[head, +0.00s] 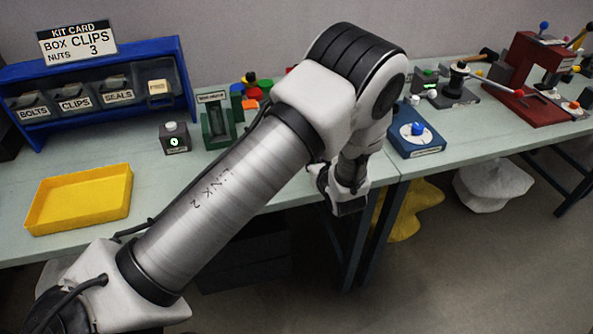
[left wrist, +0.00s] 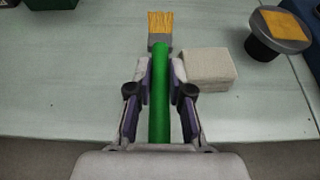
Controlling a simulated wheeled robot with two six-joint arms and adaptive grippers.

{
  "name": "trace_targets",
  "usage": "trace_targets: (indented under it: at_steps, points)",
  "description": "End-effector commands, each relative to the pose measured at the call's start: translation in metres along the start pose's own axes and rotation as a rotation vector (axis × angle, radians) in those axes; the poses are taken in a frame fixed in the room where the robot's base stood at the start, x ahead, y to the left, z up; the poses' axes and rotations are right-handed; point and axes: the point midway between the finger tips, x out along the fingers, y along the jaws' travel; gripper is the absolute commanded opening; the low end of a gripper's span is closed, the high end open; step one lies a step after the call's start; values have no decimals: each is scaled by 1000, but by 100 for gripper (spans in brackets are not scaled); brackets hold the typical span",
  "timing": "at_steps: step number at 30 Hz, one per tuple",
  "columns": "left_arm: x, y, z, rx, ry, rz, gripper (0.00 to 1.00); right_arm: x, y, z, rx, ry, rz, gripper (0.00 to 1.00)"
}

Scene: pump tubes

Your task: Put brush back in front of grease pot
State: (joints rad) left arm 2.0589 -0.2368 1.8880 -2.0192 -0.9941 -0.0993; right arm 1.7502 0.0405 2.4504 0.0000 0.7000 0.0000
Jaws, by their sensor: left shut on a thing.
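The brush (left wrist: 161,85) has a green handle, a grey ferrule and yellow bristles. It lies lengthwise between the fingers of my left gripper (left wrist: 160,68), which is shut on its handle, with the bristles pointing away from me. I cannot tell if the brush touches the table. The grease pot (left wrist: 278,33), dark and round with an orange-yellow top, stands at the upper right of the left wrist view, apart from the brush. In the head view my left arm hides the brush and the pot. My right gripper is not in view.
A pale block (left wrist: 209,69) sits right beside the gripper's right finger. A green object (left wrist: 52,3) is at the upper left. In the head view are a yellow tray (head: 78,225), a blue bin rack (head: 90,57), a blue dial box (head: 417,143) and a red stand (head: 520,85).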

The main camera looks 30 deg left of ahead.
Motion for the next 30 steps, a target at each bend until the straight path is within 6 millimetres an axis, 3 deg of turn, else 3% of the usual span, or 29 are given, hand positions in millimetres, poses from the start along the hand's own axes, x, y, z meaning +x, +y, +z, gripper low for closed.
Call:
trace_targets:
  at_steps: [4,9,16,27,28,30]
  points:
    - [38,19,14,-6,2,5,0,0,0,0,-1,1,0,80]
    - [62,30,21,-1,-1,1,0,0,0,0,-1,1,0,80]
    - [78,30,-12,0,-1,0,0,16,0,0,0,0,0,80]
    - [79,30,-15,0,-1,0,0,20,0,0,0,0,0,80]
    - [79,30,-15,0,-1,0,23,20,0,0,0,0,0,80]
    - [78,30,-14,0,-1,0,45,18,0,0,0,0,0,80]
